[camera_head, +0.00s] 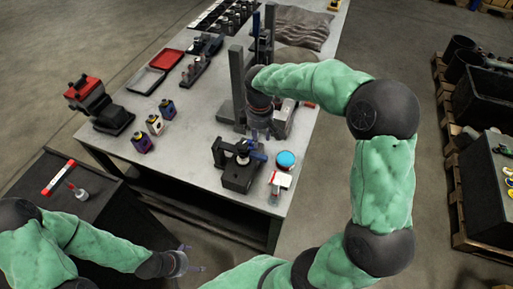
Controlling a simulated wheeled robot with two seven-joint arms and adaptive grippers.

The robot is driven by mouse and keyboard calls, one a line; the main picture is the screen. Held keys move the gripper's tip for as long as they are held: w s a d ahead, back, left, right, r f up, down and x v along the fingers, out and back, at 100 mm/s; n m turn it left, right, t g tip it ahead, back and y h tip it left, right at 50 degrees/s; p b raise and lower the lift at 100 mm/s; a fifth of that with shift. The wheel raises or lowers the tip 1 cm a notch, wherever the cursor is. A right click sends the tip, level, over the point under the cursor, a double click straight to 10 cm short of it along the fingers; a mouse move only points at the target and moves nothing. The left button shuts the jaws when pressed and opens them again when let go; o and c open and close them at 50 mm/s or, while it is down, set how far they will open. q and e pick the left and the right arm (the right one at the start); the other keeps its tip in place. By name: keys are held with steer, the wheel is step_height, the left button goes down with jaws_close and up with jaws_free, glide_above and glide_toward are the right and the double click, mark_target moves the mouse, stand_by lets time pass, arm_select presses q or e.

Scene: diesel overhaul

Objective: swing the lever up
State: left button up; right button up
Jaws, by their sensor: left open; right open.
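A small black fixture (240,178) stands near the front edge of the grey workbench (195,180). A blue lever-like part (257,151) shows at its upper right, just below my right gripper. My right gripper (262,135) is open and points down over the bench, beside a tall grey column (237,85). Whether its fingers touch the blue part, I cannot tell. The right arm hides part of the stand behind it. My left gripper (192,262) is open and empty, low in front of the bench, far from the fixture.
A blue-topped round tin (286,159) and a white-and-red item (280,180) sit right of the fixture. Several small bottles (154,124), a red tray (167,59) and a grey tray (147,81) lie to the left. A dark cabinet (110,215) stands at the lower left.

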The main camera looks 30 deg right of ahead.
mark_target(259, 154)
step_height(259, 154, down, 10)
steer(key=shift+r+b, duration=0.25)
steer(key=shift+b, duration=0.2)
steer(key=shift+r, duration=0.1)
jaws_close()
